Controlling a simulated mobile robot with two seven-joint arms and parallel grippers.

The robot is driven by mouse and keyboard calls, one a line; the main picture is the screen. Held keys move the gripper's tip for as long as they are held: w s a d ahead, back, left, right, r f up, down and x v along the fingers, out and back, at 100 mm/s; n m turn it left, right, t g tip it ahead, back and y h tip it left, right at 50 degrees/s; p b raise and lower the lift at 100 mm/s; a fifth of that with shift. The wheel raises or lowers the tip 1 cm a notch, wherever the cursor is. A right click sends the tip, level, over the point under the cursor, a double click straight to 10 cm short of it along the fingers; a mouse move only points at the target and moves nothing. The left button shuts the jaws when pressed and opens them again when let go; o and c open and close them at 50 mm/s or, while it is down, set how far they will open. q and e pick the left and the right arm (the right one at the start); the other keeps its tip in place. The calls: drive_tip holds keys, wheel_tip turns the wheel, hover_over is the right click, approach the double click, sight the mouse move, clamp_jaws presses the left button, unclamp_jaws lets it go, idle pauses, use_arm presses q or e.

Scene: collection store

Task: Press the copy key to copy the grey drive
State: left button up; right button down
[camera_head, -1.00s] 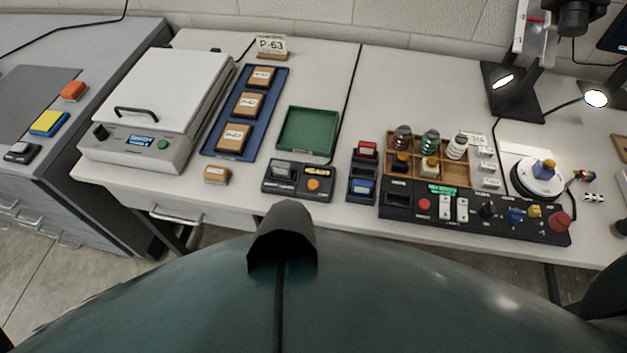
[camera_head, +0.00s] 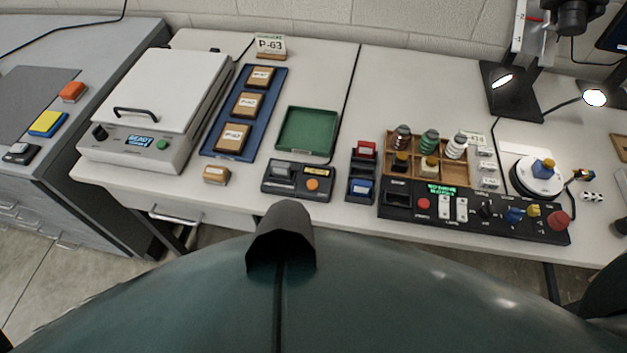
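The copy unit (camera_head: 298,181) is a small black box near the front edge of the table. Its round orange key (camera_head: 312,184) is at the right of its top face. A grey drive (camera_head: 282,170) appears to sit in the slot at its left; how deep it is seated I cannot tell. The unit's small display (camera_head: 316,171) looks dark, with no readable text. A red drive (camera_head: 366,149) and a blue drive (camera_head: 361,187) are in a black holder to the right. Neither of my grippers shows in the head view.
A green tray (camera_head: 308,129) lies behind the copy unit. A blue tray (camera_head: 220,141) with labelled brown boxes and a white flatbed device (camera_head: 160,100) are left. A small brown block (camera_head: 216,175) lies near the edge. A black control console (camera_head: 470,212) is right.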

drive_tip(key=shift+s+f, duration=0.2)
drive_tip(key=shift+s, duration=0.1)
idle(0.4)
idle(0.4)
